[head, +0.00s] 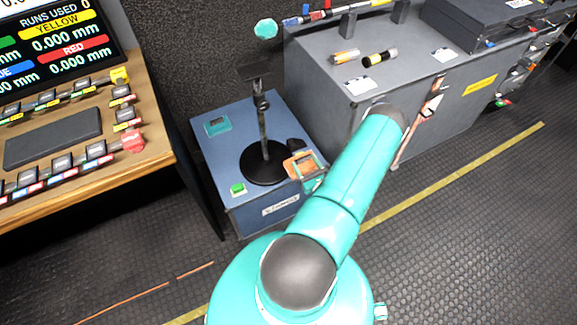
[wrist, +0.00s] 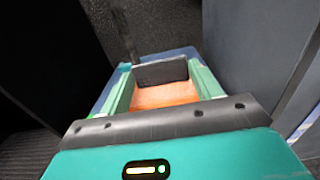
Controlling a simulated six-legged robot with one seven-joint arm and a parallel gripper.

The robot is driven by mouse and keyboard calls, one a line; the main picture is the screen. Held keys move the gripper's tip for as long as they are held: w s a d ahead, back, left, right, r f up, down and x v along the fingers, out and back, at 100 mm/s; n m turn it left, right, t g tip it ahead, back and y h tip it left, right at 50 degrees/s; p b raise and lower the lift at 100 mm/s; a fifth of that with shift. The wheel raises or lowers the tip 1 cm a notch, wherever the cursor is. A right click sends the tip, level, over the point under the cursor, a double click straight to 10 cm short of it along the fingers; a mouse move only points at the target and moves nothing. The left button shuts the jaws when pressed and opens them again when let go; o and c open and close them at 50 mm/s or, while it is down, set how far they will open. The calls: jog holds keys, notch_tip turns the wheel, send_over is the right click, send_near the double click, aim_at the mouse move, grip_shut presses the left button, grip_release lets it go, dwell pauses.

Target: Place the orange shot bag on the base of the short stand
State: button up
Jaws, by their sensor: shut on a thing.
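The orange shot bag (head: 301,166) is at the right side of the blue box top, beside the short stand's round black base (head: 262,168). In the wrist view the bag (wrist: 165,95) lies between the two pale green fingers of my gripper (wrist: 160,78), which is shut on it. The short stand (head: 262,125) is upright, with a thin pole and a dark plate on top. In the head view my arm partly hides the gripper. I cannot tell whether the bag touches the base or hangs just above the box.
The blue box (head: 225,150) also carries a green button (head: 238,188) and a teal square (head: 217,126). A dark piece (wrist: 160,72) shows at the bag's far end. A grey case (head: 430,110) stands close on the right, a wooden console (head: 130,165) on the left.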

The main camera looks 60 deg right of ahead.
aim_at(285, 162)
jog(key=w+f, duration=0.1)
jog(key=w, duration=0.2)
jog(key=w+f, duration=0.1)
jog(key=w, duration=0.1)
jog(key=w+a+f, duration=0.1)
jog(key=w, duration=0.2)
jog(key=shift+w+a+f, duration=0.1)
jog(key=shift+w+f, duration=0.2)
jog(key=w+f, duration=0.4)
jog(key=f, duration=0.1)
jog(key=shift+w+a+f, duration=0.15)
jog(key=shift+f, duration=0.1)
jog(key=shift+w+f, duration=0.1)
jog(key=shift+f, duration=1.55)
jog(key=shift+f, duration=0.1)
jog(key=o, duration=1.8)
jog(key=shift+c, duration=0.2)
jog(key=shift+a, duration=0.1)
